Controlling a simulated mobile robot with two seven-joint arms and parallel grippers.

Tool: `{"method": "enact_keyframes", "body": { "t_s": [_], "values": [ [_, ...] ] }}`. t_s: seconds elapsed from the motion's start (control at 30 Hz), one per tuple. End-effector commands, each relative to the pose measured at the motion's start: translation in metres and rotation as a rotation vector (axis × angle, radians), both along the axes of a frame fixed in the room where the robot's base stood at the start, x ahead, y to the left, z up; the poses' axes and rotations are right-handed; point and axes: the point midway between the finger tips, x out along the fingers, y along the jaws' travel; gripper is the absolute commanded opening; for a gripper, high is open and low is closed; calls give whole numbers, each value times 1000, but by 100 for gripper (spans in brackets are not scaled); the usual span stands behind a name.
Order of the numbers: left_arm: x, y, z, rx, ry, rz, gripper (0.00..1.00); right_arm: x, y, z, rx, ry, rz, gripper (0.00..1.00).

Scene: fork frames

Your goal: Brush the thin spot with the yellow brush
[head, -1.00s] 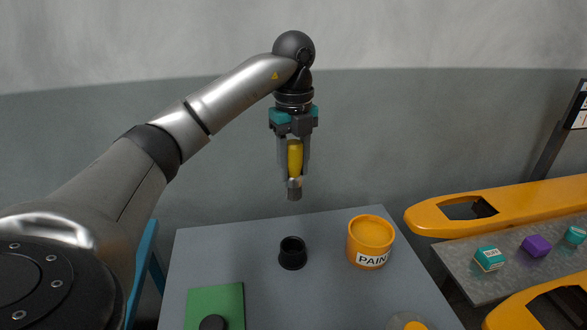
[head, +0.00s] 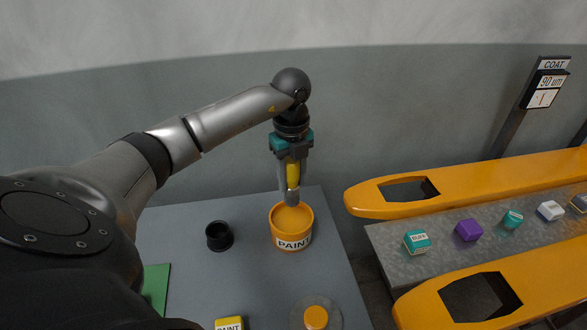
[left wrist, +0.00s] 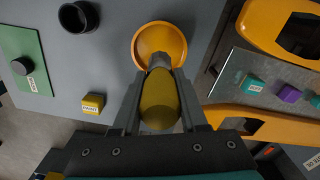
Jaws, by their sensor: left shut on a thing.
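My left gripper (head: 291,176) is shut on the yellow brush (head: 292,173), which hangs upright with its tip down. In the head view the brush tip is just over or at the mouth of the orange paint pot (head: 291,228), labelled PAINT. In the left wrist view the brush handle (left wrist: 159,103) fills the jaws and its tip overlaps the pot opening (left wrist: 158,40); how deep the tip is cannot be told. A sign (head: 549,83) reading COAT and 90 um stands at the back right. I cannot make out a thin spot. My right gripper is not in view.
An empty black cup (head: 219,236) stands left of the pot. A yellow labelled block (head: 229,324), a round dish (head: 334,315) and a green mat (head: 156,284) lie nearer. At right, orange forks (head: 465,182) flank a grey slab (head: 440,264) with several small coloured blocks.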

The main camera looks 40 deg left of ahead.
Motion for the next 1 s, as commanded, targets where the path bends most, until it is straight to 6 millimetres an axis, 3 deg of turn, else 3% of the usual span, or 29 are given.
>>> {"method": "enact_keyframes", "body": {
  "t_s": [0.23,0.6,1.0],
  "values": [
    [0,0,-20,0,1,0,0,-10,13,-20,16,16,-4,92],
    [0,0,-57,-1,1,0,0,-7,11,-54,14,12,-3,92],
    [0,0,-58,0,1,0,0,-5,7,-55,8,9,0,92]
  ]
}}
